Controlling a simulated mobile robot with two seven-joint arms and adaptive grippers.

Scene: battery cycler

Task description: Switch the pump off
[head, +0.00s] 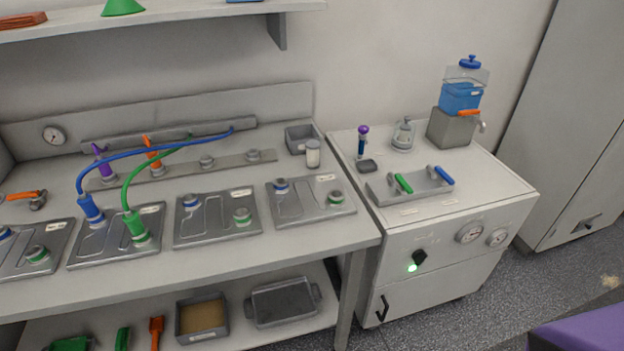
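A white cabinet (500,205) stands at the right of the bench. Its front has a black knob (419,257) with a lit green lamp (412,268) just below left. I take this knob to be the pump switch, but the labels are too small to read. A black handle (382,308) is low on the front. Neither of my grippers is in view.
On the cabinet top are a grey tray (378,194) with green and blue handled pieces, a glass vessel (403,135) and a blue water dispenser (462,100). The bench (300,238) with cell plates and hoses is left. The floor (545,285) before the cabinet looks clear.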

